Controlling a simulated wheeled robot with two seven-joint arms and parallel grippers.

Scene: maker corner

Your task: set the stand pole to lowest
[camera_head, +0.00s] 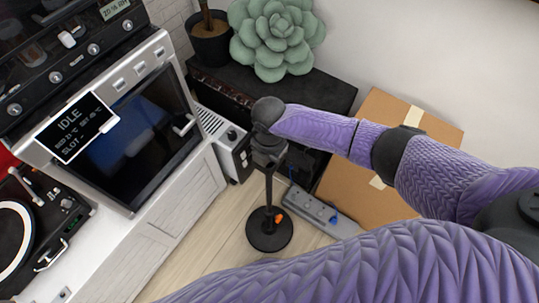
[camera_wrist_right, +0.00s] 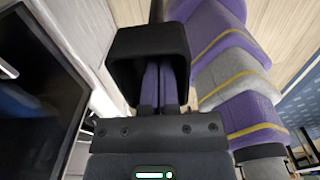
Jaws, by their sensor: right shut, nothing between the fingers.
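The stand has a round black base (camera_head: 269,229) on the floor and a thin dark upright pole (camera_head: 269,190). A small orange part (camera_head: 279,218) shows at the base. My right gripper (camera_head: 268,155) is over the upper end of the pole, dark against dark, so contact is unclear there. In the right wrist view its purple fingers (camera_wrist_right: 160,75) are shut together with nothing between them. They reach up to a black box-like piece (camera_wrist_right: 178,38), with a dark pole (camera_wrist_right: 157,10) beyond it. The top of the pole is hidden. My left gripper is out of view.
A white cabinet with an oven-like machine (camera_head: 130,130) stands left. A small white box (camera_head: 225,145), a dark chest (camera_head: 325,92) with a succulent (camera_head: 275,38), a cardboard box (camera_head: 350,190) and a grey power strip (camera_head: 320,212) crowd the stand. Floor (camera_head: 205,245) is clear at front left.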

